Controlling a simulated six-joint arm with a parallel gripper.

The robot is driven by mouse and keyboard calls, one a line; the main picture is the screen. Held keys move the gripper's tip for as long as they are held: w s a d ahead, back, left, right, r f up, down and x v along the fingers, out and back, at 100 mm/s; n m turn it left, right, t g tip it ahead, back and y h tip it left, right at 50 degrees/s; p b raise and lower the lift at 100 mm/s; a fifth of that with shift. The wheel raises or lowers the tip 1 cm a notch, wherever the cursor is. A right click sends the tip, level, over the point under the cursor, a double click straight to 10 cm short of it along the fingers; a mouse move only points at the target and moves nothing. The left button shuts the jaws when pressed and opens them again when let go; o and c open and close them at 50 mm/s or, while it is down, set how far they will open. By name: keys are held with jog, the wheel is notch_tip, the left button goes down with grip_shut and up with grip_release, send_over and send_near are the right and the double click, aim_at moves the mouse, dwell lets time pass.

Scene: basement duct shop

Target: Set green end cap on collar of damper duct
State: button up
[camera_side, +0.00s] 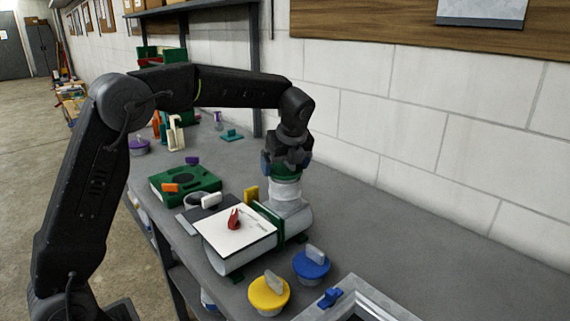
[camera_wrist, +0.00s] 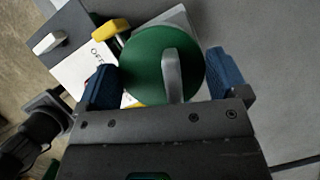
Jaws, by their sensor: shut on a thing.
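The green end cap (camera_wrist: 145,62), a disc with a grey upright tab, fills the middle of the wrist view. My gripper (camera_wrist: 163,72) has its blue fingers against opposite sides of the cap's rim and is shut on it. In the side view my gripper (camera_side: 286,163) points down and the cap (camera_side: 286,173) is at the mouth of the pale grey collar (camera_side: 286,190). I cannot tell whether it is seated or slightly above. The collar stands upright on the grey damper duct (camera_side: 297,222), which has green bands. In the wrist view the cap hides the collar.
Blue (camera_side: 311,266) and yellow (camera_side: 268,294) caps lie in front. A green box (camera_side: 184,186) stands behind left. The bench (camera_side: 420,240) is clear at right.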

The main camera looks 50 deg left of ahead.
jog(key=shift+f, duration=0.55)
jog(key=o, duration=0.6)
jog(key=shift+v, duration=5.15)
jog(key=shift+d+r, duration=0.1)
jog(key=shift+r, duration=0.2)
